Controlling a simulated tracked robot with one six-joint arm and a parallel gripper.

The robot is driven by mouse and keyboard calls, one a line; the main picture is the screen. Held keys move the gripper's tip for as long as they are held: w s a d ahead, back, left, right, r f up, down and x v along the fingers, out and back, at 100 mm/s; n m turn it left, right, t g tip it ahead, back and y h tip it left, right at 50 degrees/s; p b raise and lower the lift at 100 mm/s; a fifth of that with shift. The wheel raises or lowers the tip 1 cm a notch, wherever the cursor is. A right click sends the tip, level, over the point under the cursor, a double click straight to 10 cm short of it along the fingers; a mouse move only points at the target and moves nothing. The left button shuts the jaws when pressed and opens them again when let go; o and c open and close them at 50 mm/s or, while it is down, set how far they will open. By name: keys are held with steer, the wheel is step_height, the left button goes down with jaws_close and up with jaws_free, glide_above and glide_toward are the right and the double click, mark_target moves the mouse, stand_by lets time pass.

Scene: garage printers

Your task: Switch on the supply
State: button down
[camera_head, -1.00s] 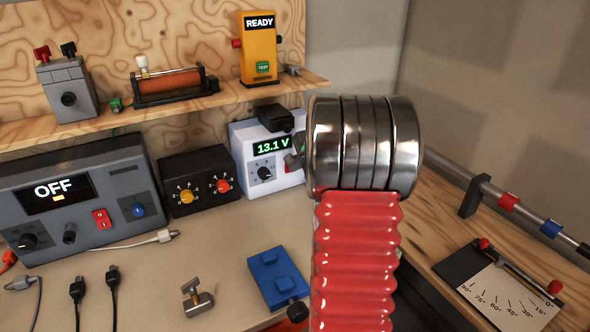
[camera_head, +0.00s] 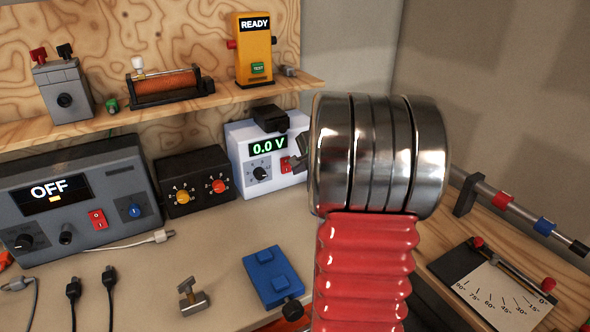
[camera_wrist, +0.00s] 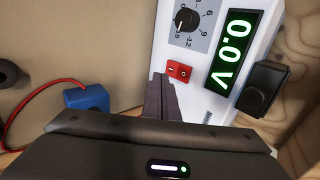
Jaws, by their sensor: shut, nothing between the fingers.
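The white voltage unit (camera_head: 240,145) stands at the back of the bench, with a dial and a green display (camera_head: 268,146) reading 0.0 V. Its red rocker switch (camera_head: 286,165) is on the front face; in the wrist view the switch (camera_wrist: 179,71) shows white marks. My gripper (camera_head: 295,162) is shut and empty, partly hidden by my arm. In the wrist view its fingertips (camera_wrist: 160,78) are just beside the switch; I cannot tell whether they touch. A grey unit (camera_head: 110,180) at left reads OFF and has its own red switch (camera_head: 98,219).
A black box with two knobs (camera_head: 195,181) stands between the two units. A blue block (camera_head: 272,276), a small metal clamp (camera_head: 192,298) and loose cables lie on the bench in front. A shelf (camera_head: 215,97) holds an orange tester (camera_head: 256,50) above.

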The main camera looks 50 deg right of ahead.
steer(key=v, duration=0.8)
steer(key=shift+s, duration=0.1)
steer(key=shift+s+f, duration=0.15)
steer(key=shift+f, duration=0.45)
